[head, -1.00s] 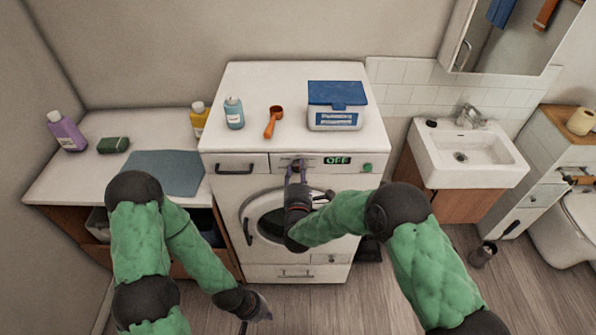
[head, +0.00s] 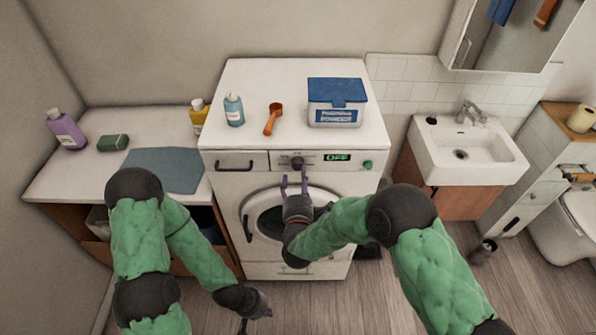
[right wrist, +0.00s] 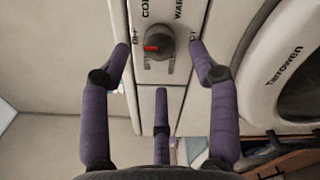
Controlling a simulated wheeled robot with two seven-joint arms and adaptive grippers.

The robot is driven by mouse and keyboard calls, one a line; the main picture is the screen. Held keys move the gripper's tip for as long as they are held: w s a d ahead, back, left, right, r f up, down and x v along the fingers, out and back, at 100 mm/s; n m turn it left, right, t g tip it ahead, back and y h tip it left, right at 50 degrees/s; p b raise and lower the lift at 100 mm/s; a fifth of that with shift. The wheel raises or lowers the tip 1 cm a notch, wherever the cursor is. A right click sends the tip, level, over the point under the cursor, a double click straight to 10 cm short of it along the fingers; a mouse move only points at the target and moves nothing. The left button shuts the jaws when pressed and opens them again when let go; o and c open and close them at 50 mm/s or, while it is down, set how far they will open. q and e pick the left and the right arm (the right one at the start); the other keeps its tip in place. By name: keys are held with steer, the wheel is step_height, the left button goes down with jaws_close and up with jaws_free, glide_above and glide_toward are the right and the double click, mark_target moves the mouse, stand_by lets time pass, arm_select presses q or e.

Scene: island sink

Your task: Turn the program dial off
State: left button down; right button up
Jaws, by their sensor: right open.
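The program dial (head: 297,163) is a dark round knob on the front panel of the white washing machine (head: 365,184). In the right wrist view the dial (right wrist: 158,42) shows a red mark on its left side, with partly hidden lettering around it. The green display (head: 337,157) beside it reads OFF. My right gripper (head: 294,181) is open and empty, just below and in front of the dial, apart from it in the head view. My left gripper (head: 258,306) hangs low in front of the machine, near the floor; its finger opening is unclear.
A green button (head: 367,165) is right of the display. The round door (head: 250,214) lies below. A sink (head: 470,160) is at right.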

steer(key=s, duration=0.7)
stand_by(0.4)
steer(key=s+d+f+m+g+y+b, duration=0.1)
steer(key=s+d+f+m+g+b, duration=0.15)
steer(key=f+m+g, duration=0.65)
steer(key=s+d+f+m+y+b, duration=0.15)
steer(key=d+f+m, duration=0.3)
steer(key=f, duration=1.05)
steer(key=s+d+f+m+g+b, duration=0.1)
steer(key=s+f+m+g, duration=0.3)
steer(key=s, duration=0.5)
steer(key=s+d+f+m+g+y+b, duration=0.1)
steer(key=s+f+m+g+b, duration=0.1)
steer(key=s+f+m+g, duration=0.2)
steer(key=s+f+m, duration=0.3)
steer(key=s+m, duration=0.2)
steer(key=m, duration=0.1)
steer(key=shift+s+d+f+g, duration=0.15)
steer(key=shift+d+f+g, duration=0.15)
steer(key=shift+d+f, duration=0.05)
steer(key=shift+y, duration=0.25)
